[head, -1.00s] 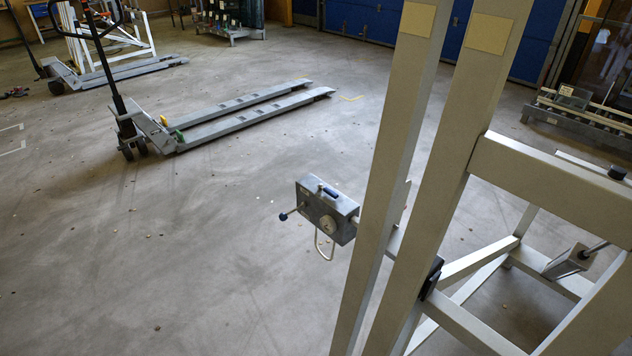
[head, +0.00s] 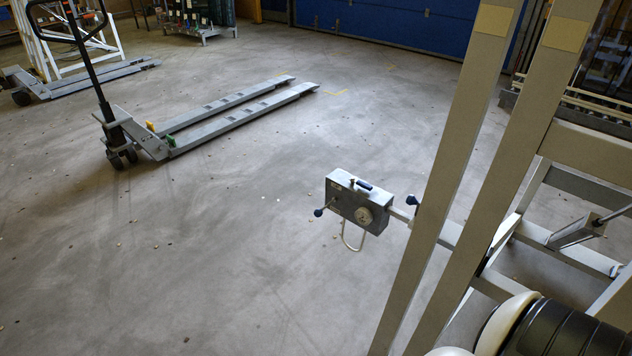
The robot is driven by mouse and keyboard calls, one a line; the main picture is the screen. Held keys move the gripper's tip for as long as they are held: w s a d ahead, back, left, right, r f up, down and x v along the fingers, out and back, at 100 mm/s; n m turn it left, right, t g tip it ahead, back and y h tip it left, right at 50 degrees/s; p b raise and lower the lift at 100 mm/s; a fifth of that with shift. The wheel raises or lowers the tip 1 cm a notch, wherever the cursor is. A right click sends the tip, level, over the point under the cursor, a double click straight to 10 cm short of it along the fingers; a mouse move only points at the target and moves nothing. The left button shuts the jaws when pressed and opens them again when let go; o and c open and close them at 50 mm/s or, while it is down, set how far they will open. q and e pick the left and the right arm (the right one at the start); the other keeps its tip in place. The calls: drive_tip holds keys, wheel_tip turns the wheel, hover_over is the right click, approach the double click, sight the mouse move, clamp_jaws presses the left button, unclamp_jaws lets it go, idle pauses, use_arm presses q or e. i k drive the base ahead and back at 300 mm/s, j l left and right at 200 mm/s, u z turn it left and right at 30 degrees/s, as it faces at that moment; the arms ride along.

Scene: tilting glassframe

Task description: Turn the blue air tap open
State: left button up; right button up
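A grey control box (head: 358,203) sits on a bar at the side of the pale steel frame (head: 500,170). A small dark blue lever (head: 364,185) lies on top of the box, and it looks like the blue air tap. It appears to lie along the length of the box. A rod with a dark blue ball knob (head: 318,212) sticks out at the left of the box. A round dial is on its front, with a wire loop below. Another dark blue knob (head: 411,200) is on the bar to the right. Neither gripper is in view.
Two uprights of the frame stand just right of the box. My own white and black arm links fill the lower right corner. A pallet truck (head: 225,120) stands at the back left. The concrete floor left of and before the box is clear apart from small specks.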

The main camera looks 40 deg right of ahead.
sight(361, 183)
drive_tip(key=i+j+z, duration=0.2)
drive_tip(key=i, duration=0.3)
drive_tip(key=i+j+z, duration=0.25)
drive_tip(key=i, duration=0.25)
drive_tip(key=i+j+z, duration=0.2)
drive_tip(key=i+j, duration=0.2)
drive_tip(key=i, duration=0.1)
